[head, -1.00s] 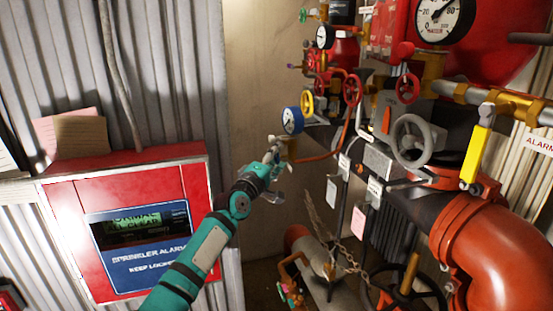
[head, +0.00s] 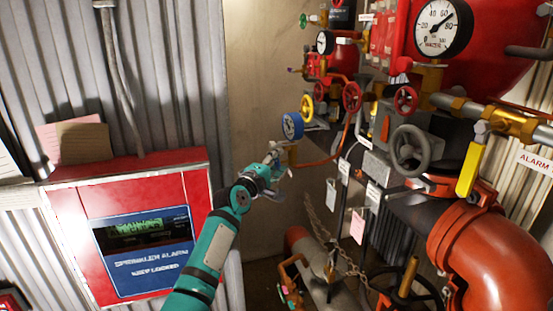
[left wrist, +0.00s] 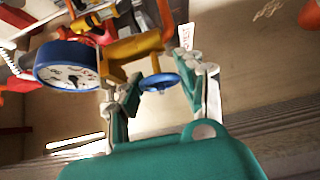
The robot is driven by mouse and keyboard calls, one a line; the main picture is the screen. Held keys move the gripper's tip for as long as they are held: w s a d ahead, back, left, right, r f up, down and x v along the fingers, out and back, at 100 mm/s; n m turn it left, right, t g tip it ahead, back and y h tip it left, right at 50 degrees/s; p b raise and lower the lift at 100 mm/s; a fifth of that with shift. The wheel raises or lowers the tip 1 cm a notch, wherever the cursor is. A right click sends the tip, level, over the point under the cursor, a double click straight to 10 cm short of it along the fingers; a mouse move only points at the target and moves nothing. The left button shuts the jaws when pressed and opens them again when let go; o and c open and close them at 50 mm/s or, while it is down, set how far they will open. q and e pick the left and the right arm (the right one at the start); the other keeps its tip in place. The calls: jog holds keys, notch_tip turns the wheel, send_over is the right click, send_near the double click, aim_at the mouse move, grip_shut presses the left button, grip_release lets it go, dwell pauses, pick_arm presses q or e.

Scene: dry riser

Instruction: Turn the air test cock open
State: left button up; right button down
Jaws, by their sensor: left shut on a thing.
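The small blue round handle (left wrist: 159,82) sits on a brass fitting (left wrist: 135,48) in the left wrist view, below and right of a blue-rimmed gauge (left wrist: 68,72). My left gripper (left wrist: 165,85) has its two fingers on either side of this handle and is shut on it; the exact contact is hard to see. In the head view my left gripper (head: 280,160) is at the brass fitting just below the blue-rimmed gauge (head: 292,125), and it hides the handle. My right gripper is not in view.
A yellow handwheel (head: 307,107) and red handwheel (head: 352,97) are close above the gripper. A grey handwheel (head: 410,149), yellow lever (head: 471,170) and orange pipe (head: 490,240) crowd the right. The red alarm cabinet (head: 70,210) stands at left. Bare wall lies behind the gripper.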

aim_at(275, 163)
pick_arm(q)
jog(key=shift+r+n+g, duration=0.25)
jog(key=shift+n+g, duration=0.45)
jog(key=shift+f+n+g+y, duration=0.2)
jog(key=shift+n+g+y, duration=0.2)
jog(key=o, duration=0.9)
jog(key=shift+r, duration=0.1)
jog(key=shift+f+v, duration=0.15)
jog(key=shift+v, duration=1.8)
jog(key=shift+f+v, duration=0.15)
jog(key=shift+v, duration=1.8)
